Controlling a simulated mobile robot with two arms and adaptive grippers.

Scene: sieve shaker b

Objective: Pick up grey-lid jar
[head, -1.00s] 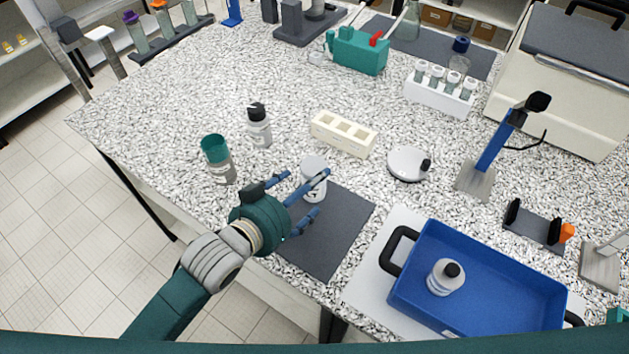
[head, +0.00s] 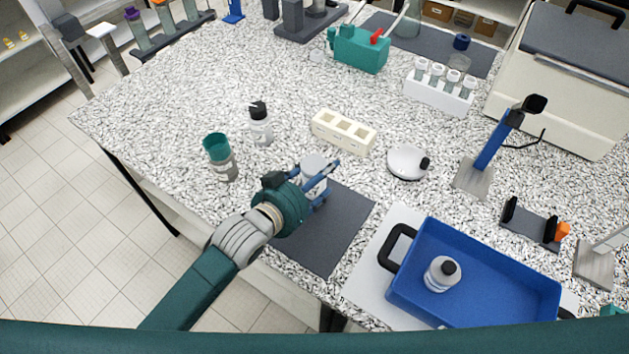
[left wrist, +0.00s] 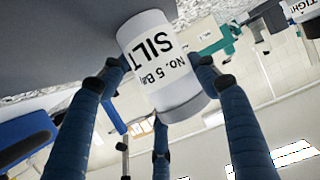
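The grey-lid jar (head: 312,164) is a small white jar standing upright on the table by the far-left corner of a dark mat. My left gripper (head: 328,178) is around the jar from the near side. Its blue fingers (left wrist: 160,62) lie against both sides of it, with a third finger below in that view. The far finger is mostly hidden in the head view. My right gripper is not visible.
A green-topped jar (head: 219,158) and a black-capped bottle (head: 260,124) stand left of my gripper. A cream rack (head: 343,132) and a round white device (head: 407,163) lie beyond. The dark mat (head: 335,235) is clear.

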